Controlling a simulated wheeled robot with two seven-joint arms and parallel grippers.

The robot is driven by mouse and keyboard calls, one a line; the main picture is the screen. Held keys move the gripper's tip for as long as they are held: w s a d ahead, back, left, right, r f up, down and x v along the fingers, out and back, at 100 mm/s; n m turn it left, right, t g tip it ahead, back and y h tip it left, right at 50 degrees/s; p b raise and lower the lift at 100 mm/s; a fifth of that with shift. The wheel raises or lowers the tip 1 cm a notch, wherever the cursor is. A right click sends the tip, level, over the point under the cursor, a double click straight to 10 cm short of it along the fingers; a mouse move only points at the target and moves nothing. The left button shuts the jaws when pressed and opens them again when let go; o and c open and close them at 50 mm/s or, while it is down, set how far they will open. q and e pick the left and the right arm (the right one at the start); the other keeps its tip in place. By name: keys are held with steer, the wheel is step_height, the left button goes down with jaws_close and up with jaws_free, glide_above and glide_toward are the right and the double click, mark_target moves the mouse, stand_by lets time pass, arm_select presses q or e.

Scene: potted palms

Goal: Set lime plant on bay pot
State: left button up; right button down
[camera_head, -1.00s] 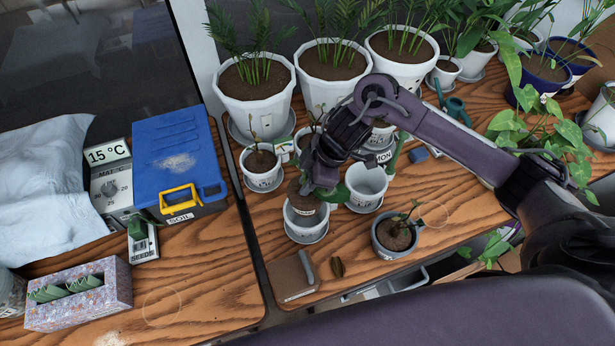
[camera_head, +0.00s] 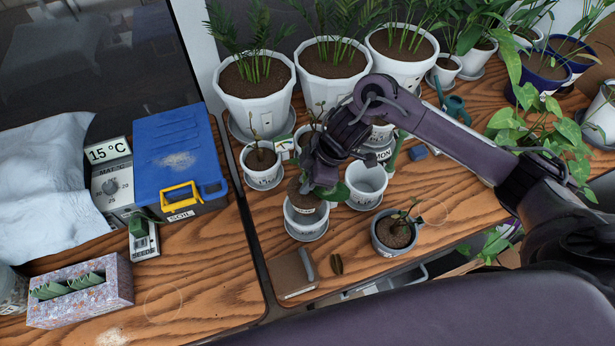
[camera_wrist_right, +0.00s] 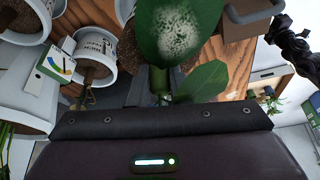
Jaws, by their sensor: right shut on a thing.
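My right gripper (camera_head: 325,182) is shut on a small leafy plant, taken to be the lime plant, with green leaves (camera_wrist_right: 180,35) and a brown soil ball (camera_head: 303,201). The stem shows between the fingers in the right wrist view. The soil ball is at the mouth of a white pot (camera_head: 304,227) on a saucer. I cannot tell whether it rests inside. The pot's lettering is too small to read, so which pot is the bay pot is unclear. The gripper and forearm partly hide the plant in the head view. My left gripper is out of view.
An empty white pot (camera_head: 366,183) stands close on the right, and a potted seedling (camera_head: 262,163) behind left. A grey-blue pot (camera_head: 394,234) is front right. Big palm pots (camera_head: 255,95) line the back. Bare wood is free at right.

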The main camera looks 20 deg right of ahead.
steer(key=shift+p, duration=0.35)
stand_by(0.4)
stand_by(0.3)
steer(key=shift+f+b, duration=3.25)
steer(key=shift+f, duration=2)
steer(key=c, duration=0.8)
jaws_free()
steer(key=shift+r, duration=0.15)
step_height(320, 180, up, 8)
steer(key=p, duration=0.8)
steer(key=shift+p, duration=0.3)
steer(key=shift+s, duration=0.1)
